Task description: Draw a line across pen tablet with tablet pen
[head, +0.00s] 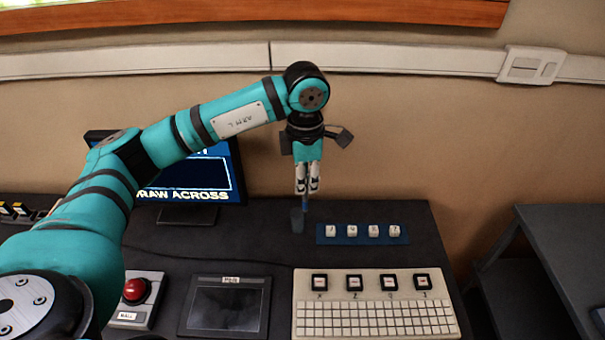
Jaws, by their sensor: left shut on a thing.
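My left gripper (307,180) points down above the back of the dark table. It is shut on the tablet pen (306,204), a thin blue thing of which only a short part shows below the fingertips. A small dark holder (297,221) stands just below the pen; whether the pen's tip is inside it I cannot tell. The pen tablet (226,306), dark with a grey screen and a small label, lies flat at the front, left of the keyboard. Its screen looks blank. My right gripper is not in view.
A monitor (240,170) reading "RAW ACROSS" stands behind my left arm. A red button box (135,291) is left of the tablet. A keyboard panel (445,327) and a blue strip with white keycaps (362,240) lie to the right. The table between holder and tablet is clear.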

